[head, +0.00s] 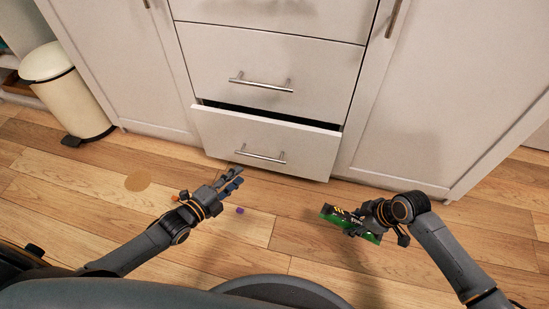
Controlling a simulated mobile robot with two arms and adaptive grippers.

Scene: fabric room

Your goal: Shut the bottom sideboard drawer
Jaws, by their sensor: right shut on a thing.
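The bottom sideboard drawer (300,141) stands a little open in the head view. A dark gap shows along its top edge, and its bar handle (260,155) faces me. My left gripper (234,180) is in front of the drawer, just below and left of the handle in the picture. Whether it touches the drawer I cannot tell, nor whether its fingers are parted. My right gripper (358,222) is shut on a green and black box (369,238), to the right of the drawer and over the floor.
The drawer above (270,70) is shut, with cabinet doors (120,60) on both sides. A cream pedal bin (65,95) stands at the left. A tan disc (138,181) and a small purple cube (240,210) lie on the wooden floor.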

